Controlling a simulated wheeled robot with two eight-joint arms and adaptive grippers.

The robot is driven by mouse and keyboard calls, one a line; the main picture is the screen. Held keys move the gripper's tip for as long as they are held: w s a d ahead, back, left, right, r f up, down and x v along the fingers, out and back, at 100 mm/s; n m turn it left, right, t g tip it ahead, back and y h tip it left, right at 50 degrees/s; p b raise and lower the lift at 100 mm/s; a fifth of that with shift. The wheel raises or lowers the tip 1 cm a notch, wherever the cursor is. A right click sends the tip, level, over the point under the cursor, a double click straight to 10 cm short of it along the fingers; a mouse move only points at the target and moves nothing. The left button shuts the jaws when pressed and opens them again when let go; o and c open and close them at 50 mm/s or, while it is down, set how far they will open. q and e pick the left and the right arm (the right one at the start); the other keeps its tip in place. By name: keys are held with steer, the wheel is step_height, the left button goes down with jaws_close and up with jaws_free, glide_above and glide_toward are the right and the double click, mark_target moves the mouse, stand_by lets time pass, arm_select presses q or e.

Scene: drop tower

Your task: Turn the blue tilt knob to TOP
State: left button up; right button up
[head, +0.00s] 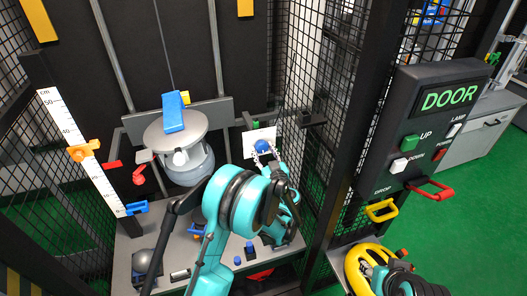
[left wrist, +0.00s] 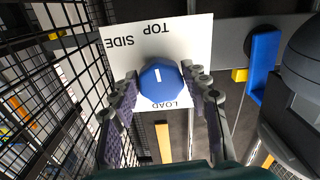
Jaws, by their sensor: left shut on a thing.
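The blue tilt knob (left wrist: 160,84) is faceted, with a short white mark, and sits on a white label plate (left wrist: 190,45). In the left wrist view the lettering is upside down: TOP and SIDE are above the knob, LOAD below. The white mark points up in the picture, towards TOP. My left gripper (left wrist: 163,93) is shut on the knob, one finger on each side. In the head view the knob (head: 262,146) is partly covered by my left gripper (head: 265,152). My right gripper (head: 376,271) is at the lower right, its jaws unclear.
A grey round drum (head: 187,165) with a blue block (head: 173,112) on top stands left of the knob. A DOOR panel (head: 440,115) with buttons and handles is at the right. A yellow ring (head: 357,263) is by my right gripper. Black mesh stands beside the knob.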

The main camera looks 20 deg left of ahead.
arm_select(q)
steer(key=shift+f+m, duration=0.1)
steer(key=shift+m, duration=0.5)
steer(key=o, duration=1.1)
steer(key=shift+o, duration=0.2)
steer(key=v, duration=1.2)
